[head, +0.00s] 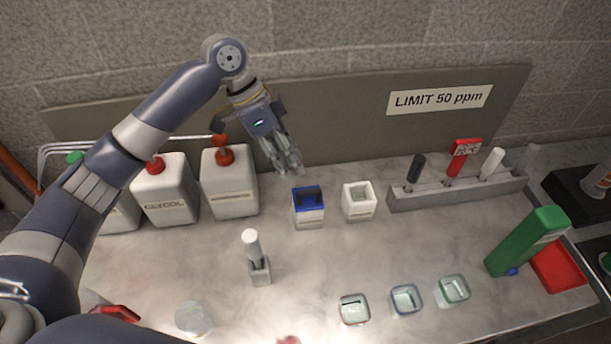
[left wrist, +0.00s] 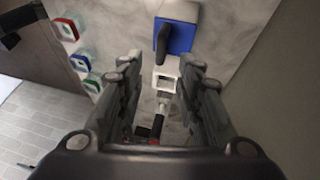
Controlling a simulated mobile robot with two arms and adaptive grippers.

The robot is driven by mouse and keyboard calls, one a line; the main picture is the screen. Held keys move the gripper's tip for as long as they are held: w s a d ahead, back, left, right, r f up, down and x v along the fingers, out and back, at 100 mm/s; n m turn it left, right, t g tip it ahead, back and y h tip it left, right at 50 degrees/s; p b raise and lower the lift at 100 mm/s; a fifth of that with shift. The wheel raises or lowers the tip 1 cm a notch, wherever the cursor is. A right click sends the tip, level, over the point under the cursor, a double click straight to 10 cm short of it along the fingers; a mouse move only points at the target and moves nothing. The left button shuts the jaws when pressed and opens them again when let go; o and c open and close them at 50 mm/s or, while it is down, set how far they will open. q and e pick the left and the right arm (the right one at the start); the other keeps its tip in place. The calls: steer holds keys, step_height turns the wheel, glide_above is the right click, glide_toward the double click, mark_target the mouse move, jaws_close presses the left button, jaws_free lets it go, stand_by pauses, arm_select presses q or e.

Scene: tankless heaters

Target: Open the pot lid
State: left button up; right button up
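The pot with a blue lid (head: 308,196) stands on the counter near the back, its white body (head: 310,219) showing below. The blue lid (left wrist: 180,36) is closed in both views, with a dark handle (left wrist: 166,46) on it. My left gripper (head: 294,172) hangs just behind and above the pot, fingers pointing down. In the left wrist view its two fingers (left wrist: 160,75) are apart, with nothing held between them; the lid lies beyond their tips. My right gripper is in neither view.
An open white pot (head: 359,201) stands right of the blue-lidded one. White jugs (head: 230,190) stand at left, a rack (head: 460,190) at back right. A small holder with a white-handled tool (head: 257,262) and small open glass containers (head: 406,299) are in front. A green bottle (head: 527,240) leans at right.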

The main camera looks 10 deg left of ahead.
mark_target(308, 193)
arm_select(q)
steer(key=p+x, duration=0.1)
steer(key=x, duration=0.6)
steer(key=shift+w+f, duration=0.1)
steer(key=shift+d+f, duration=0.25)
steer(key=shift+f, duration=0.15)
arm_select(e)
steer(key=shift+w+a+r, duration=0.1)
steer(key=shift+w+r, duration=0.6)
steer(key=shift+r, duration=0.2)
arm_select(q)
jaws_close()
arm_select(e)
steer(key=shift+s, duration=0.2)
